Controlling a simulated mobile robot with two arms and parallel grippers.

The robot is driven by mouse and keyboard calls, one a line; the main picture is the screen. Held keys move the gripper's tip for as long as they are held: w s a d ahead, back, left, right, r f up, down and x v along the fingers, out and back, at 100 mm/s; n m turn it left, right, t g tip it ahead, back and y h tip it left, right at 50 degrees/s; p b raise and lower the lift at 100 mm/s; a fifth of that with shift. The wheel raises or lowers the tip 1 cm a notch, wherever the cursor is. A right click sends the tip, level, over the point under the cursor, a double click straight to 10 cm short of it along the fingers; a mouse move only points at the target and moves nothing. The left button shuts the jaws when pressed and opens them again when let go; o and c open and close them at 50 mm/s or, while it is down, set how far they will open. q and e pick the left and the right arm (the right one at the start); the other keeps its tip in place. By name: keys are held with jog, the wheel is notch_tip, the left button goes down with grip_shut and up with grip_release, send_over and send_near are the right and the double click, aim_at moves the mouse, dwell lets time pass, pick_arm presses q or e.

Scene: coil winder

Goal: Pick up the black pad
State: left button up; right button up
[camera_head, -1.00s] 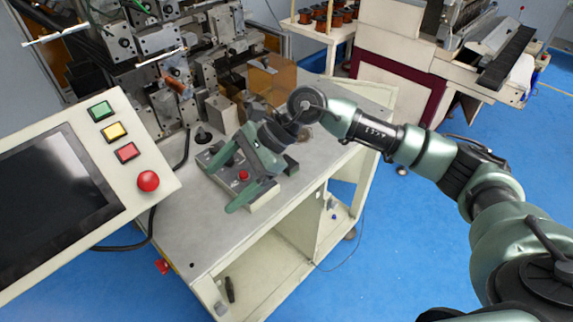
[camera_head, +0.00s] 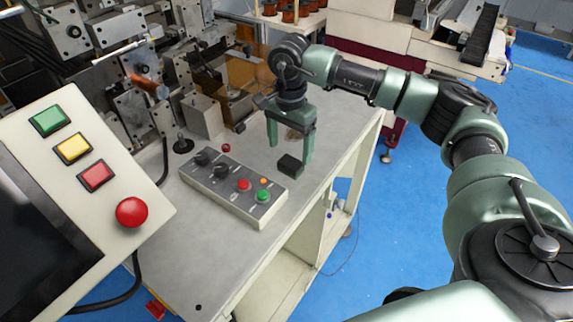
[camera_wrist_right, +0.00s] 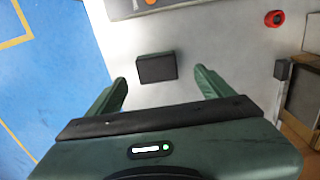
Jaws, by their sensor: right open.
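The black pad (camera_head: 290,165) is a small dark block lying on the grey table top (camera_head: 235,261), close to its right edge. It also shows in the right wrist view (camera_wrist_right: 157,68), lying between the lines of the two fingers and a little beyond their tips. My right gripper (camera_head: 290,145) is open and empty, pointing down at the table just behind the pad. It also shows in the right wrist view (camera_wrist_right: 160,80) with its green fingers wide apart. The fingers do not touch the pad. My left gripper is not in view.
A control box (camera_head: 222,190) with knobs and red and green buttons lies left of the pad. A large button panel (camera_head: 130,212) stands at the left front. The winding machine (camera_head: 150,80) fills the back left. A small red part (camera_head: 226,148) lies behind the box.

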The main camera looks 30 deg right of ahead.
aim_at(291, 162)
jog(key=shift+s+d+f+p, duration=0.1)
jog(key=shift+s+f+p, duration=0.1)
jog(key=shift+f+p, duration=0.25)
jog(key=shift+s+f+p, duration=0.2)
jog(key=shift+f+p, duration=0.1)
jog(key=shift+f, duration=0.2)
notch_tip(291, 162, down, 3)
jog(key=shift+w+r+p, duration=0.1)
jog(key=shift+w+p, duration=0.05)
jog(key=shift+p, duration=0.3)
jog(key=shift+f, duration=0.4)
jog(key=c, duration=1.4)
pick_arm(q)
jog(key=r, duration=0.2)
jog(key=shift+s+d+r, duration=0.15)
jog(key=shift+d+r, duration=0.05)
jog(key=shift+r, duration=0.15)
pick_arm(e)
jog(key=shift+c, duration=0.2)
